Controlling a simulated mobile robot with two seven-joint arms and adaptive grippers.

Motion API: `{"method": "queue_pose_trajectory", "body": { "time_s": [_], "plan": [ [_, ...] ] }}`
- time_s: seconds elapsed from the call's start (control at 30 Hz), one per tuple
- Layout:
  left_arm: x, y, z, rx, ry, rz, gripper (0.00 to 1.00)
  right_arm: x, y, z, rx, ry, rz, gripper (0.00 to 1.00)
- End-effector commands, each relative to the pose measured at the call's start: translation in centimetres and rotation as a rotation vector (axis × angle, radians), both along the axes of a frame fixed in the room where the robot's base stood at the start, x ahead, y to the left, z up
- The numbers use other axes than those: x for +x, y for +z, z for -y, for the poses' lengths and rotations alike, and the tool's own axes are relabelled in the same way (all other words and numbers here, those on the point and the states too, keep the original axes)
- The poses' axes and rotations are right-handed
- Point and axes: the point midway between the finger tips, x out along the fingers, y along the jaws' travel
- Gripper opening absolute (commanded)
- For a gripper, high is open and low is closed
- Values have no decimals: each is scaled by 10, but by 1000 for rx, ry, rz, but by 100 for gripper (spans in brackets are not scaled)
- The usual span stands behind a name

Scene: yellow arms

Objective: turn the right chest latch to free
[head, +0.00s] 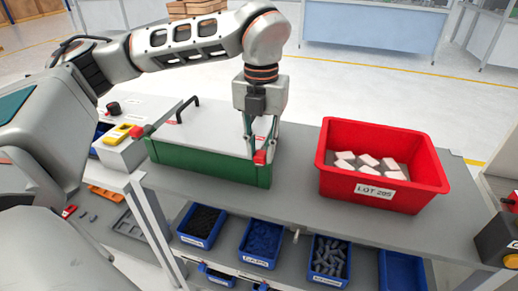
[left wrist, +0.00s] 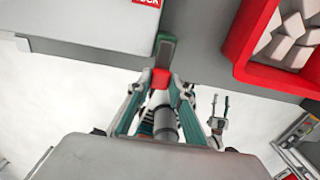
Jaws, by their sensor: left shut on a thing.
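The chest (head: 205,165) has a green body and a light grey lid with a black handle, and stands on the grey bench. Its lid (left wrist: 85,22) fills the upper left of the left wrist view. The red right latch (head: 260,157) is at the chest's front right. My left gripper (head: 257,145) points down from above and is shut on this latch. The red latch shows between the fingertips in the left wrist view (left wrist: 160,78). My right gripper (left wrist: 219,105) shows small and lower right of the latch there, its fingers apart and empty.
A red bin (head: 380,188) with pale blocks stands right of the chest. A grey box with a yellow part (head: 117,133) is at its left. Blue bins (head: 262,240) sit below the bench top. Bare bench lies between chest and red bin.

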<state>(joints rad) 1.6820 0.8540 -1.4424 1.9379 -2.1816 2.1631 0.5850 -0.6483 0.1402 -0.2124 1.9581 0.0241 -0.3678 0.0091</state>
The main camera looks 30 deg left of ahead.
Motion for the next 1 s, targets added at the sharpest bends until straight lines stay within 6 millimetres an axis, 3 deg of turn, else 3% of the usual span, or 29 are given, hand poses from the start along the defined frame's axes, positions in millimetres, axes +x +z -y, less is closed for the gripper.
{"method": "queue_pose_trajectory", "body": {
  "time_s": [0.47,0.5,0.53,1.0],
  "plan": [
    [0,0,1,0,15,1,0,2,4,0,1,-1,8,40],
    [0,0,1,0,15,1,28,2,4,0,1,-1,8,40],
    [0,0,1,0,15,1,36,2,4,0,1,-1,8,40],
    [1,9,1,0,13,2,38,0,0,1,-1,0,0,40]
  ]
}}
